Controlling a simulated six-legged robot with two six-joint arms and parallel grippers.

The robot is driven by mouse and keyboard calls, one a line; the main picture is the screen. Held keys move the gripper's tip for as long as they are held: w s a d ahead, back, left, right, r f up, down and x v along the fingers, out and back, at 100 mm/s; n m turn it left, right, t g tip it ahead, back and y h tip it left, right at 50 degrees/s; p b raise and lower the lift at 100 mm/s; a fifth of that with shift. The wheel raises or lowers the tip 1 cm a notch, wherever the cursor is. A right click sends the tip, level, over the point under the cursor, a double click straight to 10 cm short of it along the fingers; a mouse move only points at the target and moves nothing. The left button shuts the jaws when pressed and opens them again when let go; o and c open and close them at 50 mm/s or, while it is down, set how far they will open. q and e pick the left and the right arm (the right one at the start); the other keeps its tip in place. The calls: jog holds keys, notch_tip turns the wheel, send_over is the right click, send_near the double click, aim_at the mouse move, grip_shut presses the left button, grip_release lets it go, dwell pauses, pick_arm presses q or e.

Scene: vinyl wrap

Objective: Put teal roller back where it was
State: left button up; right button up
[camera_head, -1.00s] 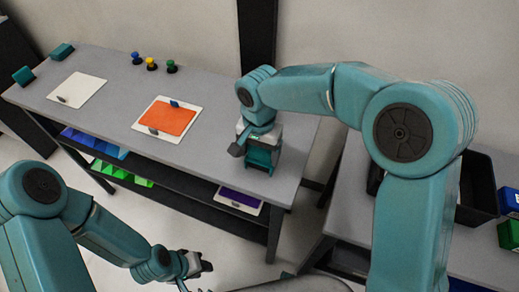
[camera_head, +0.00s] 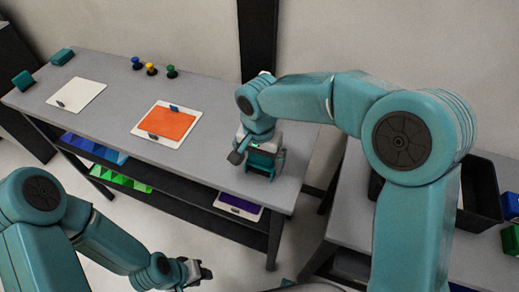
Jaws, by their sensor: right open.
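My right gripper (camera_head: 258,163) points down at the right end of the grey table. Its dark fingers are open on either side of a teal object (camera_head: 262,160) at the table top, perhaps the teal roller. The gripper hides part of it, and I cannot tell whether the fingers touch it. Two other teal blocks (camera_head: 23,80) (camera_head: 62,56) stand at the table's far left end. My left gripper (camera_head: 201,273) is low in front of the table, over the floor; its jaws are too small to read.
The table (camera_head: 215,120) holds a white sheet (camera_head: 76,92), a white board with an orange sheet (camera_head: 166,124), and blue, yellow and green knobs (camera_head: 151,69). Its lower shelf holds coloured pieces and a purple sheet (camera_head: 238,206). A black bin (camera_head: 480,185) stands at right.

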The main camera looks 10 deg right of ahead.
aim_at(259, 165)
notch_tip(259, 165, up, 13)
jog(key=shift+r, duration=0.15)
dwell(0.6)
